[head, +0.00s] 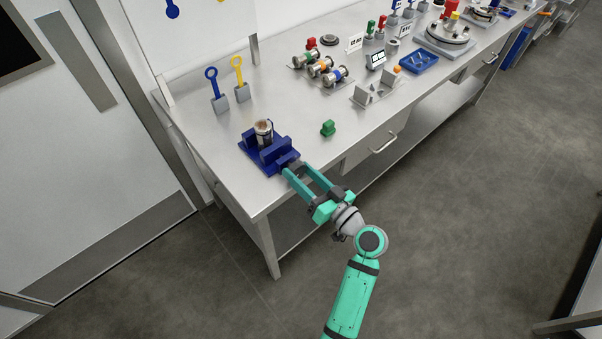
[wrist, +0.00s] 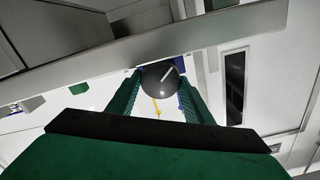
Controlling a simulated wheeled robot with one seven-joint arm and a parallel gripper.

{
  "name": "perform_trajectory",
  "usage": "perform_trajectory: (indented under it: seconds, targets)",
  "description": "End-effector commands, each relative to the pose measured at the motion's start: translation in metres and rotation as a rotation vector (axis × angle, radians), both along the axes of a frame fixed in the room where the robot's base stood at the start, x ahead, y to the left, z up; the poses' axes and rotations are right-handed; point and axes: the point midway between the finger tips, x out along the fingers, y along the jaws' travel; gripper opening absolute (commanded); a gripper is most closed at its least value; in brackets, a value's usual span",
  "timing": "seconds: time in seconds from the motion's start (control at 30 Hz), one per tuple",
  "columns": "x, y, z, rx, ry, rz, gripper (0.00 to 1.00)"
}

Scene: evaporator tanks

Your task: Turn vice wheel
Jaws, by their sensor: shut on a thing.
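The blue vice (head: 268,152) stands near the left front corner of the steel table and holds a silver cylinder (head: 264,130) upright between its jaws. The dark round vice wheel (wrist: 160,78) with a pale line on its face shows in the wrist view. In the head view the wheel is mostly hidden by my fingers. My gripper (head: 299,172) reaches in from the right and front, and its two fingers are shut on the wheel. In the wrist view my gripper (wrist: 160,92) has one finger on each side of the wheel.
A green block (head: 328,128) stands on the table to the right of the vice. A blue key-shaped tool (head: 214,88) and a yellow one (head: 238,78) stand in holders behind it. The table's front edge and drawer handle (head: 384,145) lie near my arm.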

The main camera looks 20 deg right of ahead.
Motion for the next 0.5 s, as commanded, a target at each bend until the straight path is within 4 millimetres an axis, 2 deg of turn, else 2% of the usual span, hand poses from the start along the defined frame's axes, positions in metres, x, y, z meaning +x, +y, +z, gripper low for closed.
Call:
perform_trajectory:
  seconds: [0.5]
  targets:
    - [-0.0012, -0.0014, -0.0012, 0.069, 0.027, -0.002, 0.24]
